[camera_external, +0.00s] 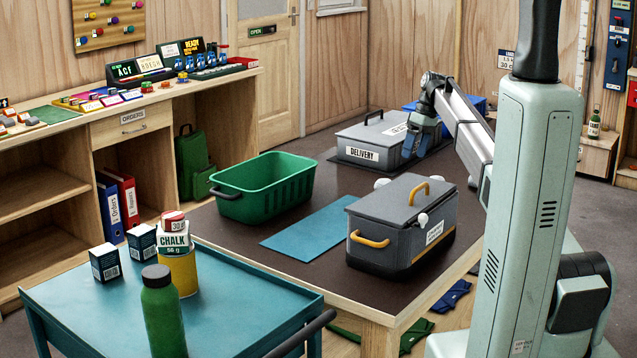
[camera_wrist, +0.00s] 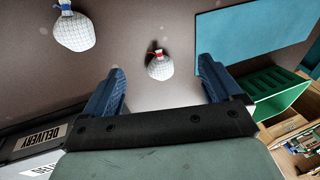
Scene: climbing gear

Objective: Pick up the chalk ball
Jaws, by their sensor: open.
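A round white chalk ball (camera_wrist: 160,68) with a grid-like mesh surface and a red tie lies on the dark tabletop. In the wrist view it appears between my spread fingers, ahead of them and apart from both. A second, similar white ball (camera_wrist: 74,32) with a blue tie lies to its left. In the external view a white ball (camera_external: 381,183) shows partly behind the grey box; I cannot tell which one it is. My gripper (camera_external: 411,148) is open and empty above the table's far side, with blue fingers (camera_wrist: 161,78).
A grey box with yellow handles (camera_external: 402,225) stands near the table's front. A grey DELIVERY box (camera_external: 362,153) sits at the back, close to my gripper. A green crate (camera_external: 262,187) and a blue mat (camera_external: 315,228) lie to the left.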

